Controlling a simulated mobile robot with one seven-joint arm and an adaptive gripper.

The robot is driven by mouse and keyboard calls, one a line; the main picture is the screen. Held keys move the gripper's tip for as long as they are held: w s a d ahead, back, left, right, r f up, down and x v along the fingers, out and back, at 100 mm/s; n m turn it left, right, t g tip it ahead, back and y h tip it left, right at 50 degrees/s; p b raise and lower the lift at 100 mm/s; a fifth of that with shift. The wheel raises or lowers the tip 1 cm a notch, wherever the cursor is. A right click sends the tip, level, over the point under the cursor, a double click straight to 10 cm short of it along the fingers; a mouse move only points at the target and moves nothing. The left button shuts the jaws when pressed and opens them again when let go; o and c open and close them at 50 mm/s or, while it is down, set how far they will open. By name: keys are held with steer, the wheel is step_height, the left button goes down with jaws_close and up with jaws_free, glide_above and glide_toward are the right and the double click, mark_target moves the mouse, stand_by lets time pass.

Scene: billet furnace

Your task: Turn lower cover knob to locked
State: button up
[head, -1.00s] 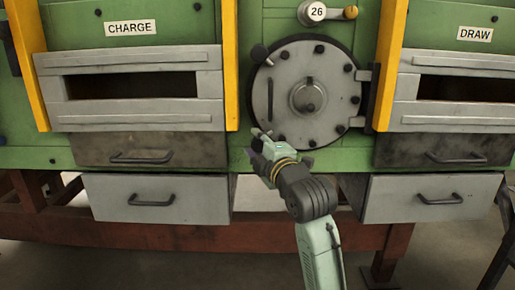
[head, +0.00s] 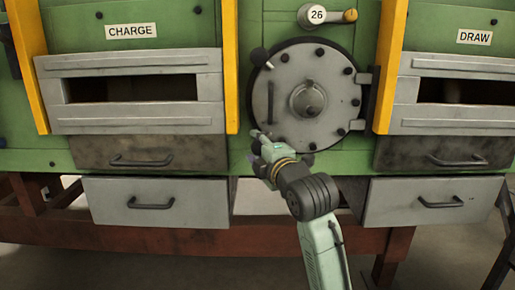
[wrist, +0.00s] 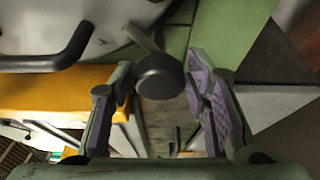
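The round grey cover (head: 285,112) is set in the furnace front, with a hub in its middle and a dark upper knob (head: 258,55) at its upper left edge. In the wrist view the lower cover knob (wrist: 159,76) is a dark round grip on a grey stem, by the cover's edge. My gripper (head: 256,146) is at the cover's lower left edge in the head view, where it largely hides this knob. In the wrist view my open gripper (wrist: 163,88) has its purple-padded fingers on either side of the knob, with gaps visible.
A dark vertical handle (head: 270,101) is on the cover and shows near the gripper in the wrist view. A yellow post (head: 231,65) stands left of the cover. Drawers (head: 155,204) with bar handles lie below on both sides. A "26" dial (head: 316,14) is above.

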steer(key=shift+o, duration=0.6)
steer(key=shift+s, duration=0.15)
steer(key=v, duration=1.1)
steer(key=shift+s+d, duration=0.2)
steer(key=shift+s, duration=0.15)
